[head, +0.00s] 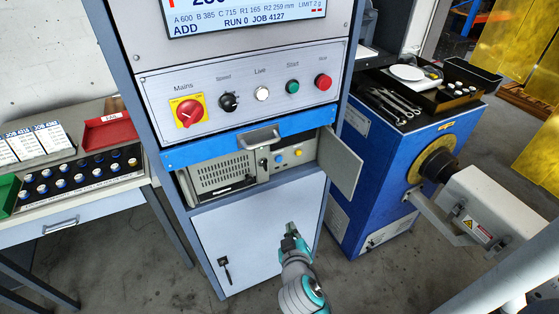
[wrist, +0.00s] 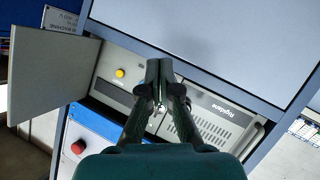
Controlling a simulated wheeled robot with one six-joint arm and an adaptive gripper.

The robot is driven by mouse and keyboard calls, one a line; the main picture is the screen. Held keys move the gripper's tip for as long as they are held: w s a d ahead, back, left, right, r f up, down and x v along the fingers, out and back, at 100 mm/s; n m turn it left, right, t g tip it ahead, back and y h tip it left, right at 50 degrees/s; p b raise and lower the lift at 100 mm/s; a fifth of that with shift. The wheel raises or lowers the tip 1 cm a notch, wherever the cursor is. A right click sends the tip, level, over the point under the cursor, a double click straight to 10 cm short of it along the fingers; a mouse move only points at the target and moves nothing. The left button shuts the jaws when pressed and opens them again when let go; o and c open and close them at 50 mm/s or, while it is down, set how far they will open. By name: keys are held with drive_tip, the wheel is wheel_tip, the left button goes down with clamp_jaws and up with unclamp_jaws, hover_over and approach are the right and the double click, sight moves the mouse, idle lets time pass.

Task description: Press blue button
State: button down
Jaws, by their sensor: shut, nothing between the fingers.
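The blue button (head: 278,158) is on the front of a beige computer unit (head: 221,178) in the open bay of the cabinet. A yellow button (head: 298,153) is just to its right. My gripper (head: 291,230) is shut and empty, in front of the white lower door and below the bay in the head view. In the wrist view the shut fingers (wrist: 159,66) overlap the unit's face, with the yellow button (wrist: 120,73) left of them. I cannot make out the blue button there; the fingers may hide it.
The bay's small grey door (head: 341,165) stands open on the right and also shows in the wrist view (wrist: 52,80). A blue drawer front with a handle (head: 260,138) juts above the bay. The control panel (head: 250,85) with knobs and buttons is higher.

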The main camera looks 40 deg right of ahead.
sight(279, 159)
drive_tip(key=w+d+r+m+g+h, duration=0.3)
drive_tip(key=w+d+r+m+h, duration=0.1)
drive_tip(key=d+r, duration=0.3)
drive_tip(key=shift+w+r, duration=0.5)
drive_tip(key=shift+w, duration=0.25)
drive_tip(key=shift+w+d, duration=0.4)
drive_tip(key=shift+w, duration=1)
drive_tip(key=shift+w+d, duration=0.35)
drive_tip(key=shift+w, duration=1.1)
drive_tip(key=shift+w+d, duration=0.4)
drive_tip(key=shift+w, duration=1)
drive_tip(key=shift+w, duration=0.15)
drive_tip(key=shift+w+d, duration=0.1)
drive_tip(key=shift+w, duration=0.1)
drive_tip(key=shift+w+d, duration=0.1)
drive_tip(key=shift+w, duration=0.3)
drive_tip(key=shift+s, duration=0.2)
drive_tip(key=shift+s+a, duration=0.2)
drive_tip(key=shift+s, duration=0.4)
